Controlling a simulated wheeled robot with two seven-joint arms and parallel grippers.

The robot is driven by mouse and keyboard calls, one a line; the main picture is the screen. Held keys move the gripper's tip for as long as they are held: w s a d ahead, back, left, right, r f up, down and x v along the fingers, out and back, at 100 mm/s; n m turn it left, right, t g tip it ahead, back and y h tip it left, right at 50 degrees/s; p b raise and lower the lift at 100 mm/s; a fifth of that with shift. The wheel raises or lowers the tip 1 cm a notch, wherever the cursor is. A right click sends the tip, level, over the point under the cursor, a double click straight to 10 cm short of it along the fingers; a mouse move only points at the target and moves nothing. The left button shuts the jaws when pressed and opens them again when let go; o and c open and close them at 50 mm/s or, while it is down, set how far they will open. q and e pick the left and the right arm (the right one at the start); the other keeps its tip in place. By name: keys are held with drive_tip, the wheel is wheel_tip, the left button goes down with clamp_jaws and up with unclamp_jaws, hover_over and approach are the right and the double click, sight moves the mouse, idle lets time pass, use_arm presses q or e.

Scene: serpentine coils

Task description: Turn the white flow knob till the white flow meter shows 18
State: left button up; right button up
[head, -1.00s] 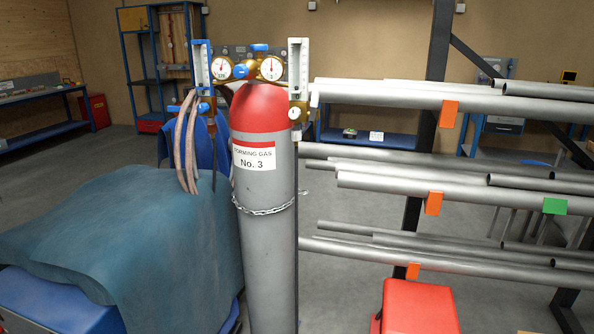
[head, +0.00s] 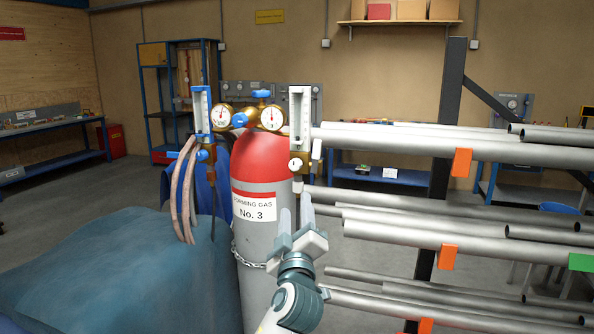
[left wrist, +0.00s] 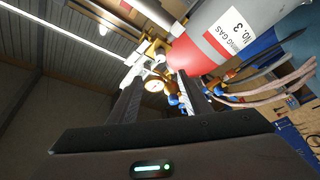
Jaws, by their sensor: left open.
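The white flow meter (head: 299,112) is a tall white-framed tube at the right of the brass regulator. Its reading is too small to tell. The white flow knob (head: 295,165) is a small round white knob on the brass block below it. My left gripper (head: 296,208) is open and empty, below the knob and in front of the cylinder's right side, fingers pointing up, apart from the knob in the picture. In the left wrist view the open fingers (left wrist: 158,78) point toward the brass fittings; I cannot tell the knob there for sure. My right gripper is not in view.
The grey cylinder (head: 258,290) with a red top is held by a chain (head: 246,262). A blue-knobbed flow meter (head: 201,112) with hoses (head: 184,190) stands left. Racked steel pipes (head: 420,140) lie close right. A blue-green cloth (head: 130,270) covers something at front left.

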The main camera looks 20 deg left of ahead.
use_arm(q)
drive_tip(key=shift+s, duration=0.1)
drive_tip(key=p, duration=0.8)
approach(295, 167)
drive_tip(key=x, duration=0.7)
drive_tip(key=shift+r, duration=0.15)
drive_tip(key=shift+x, duration=1.1)
drive_tip(key=c, duration=1)
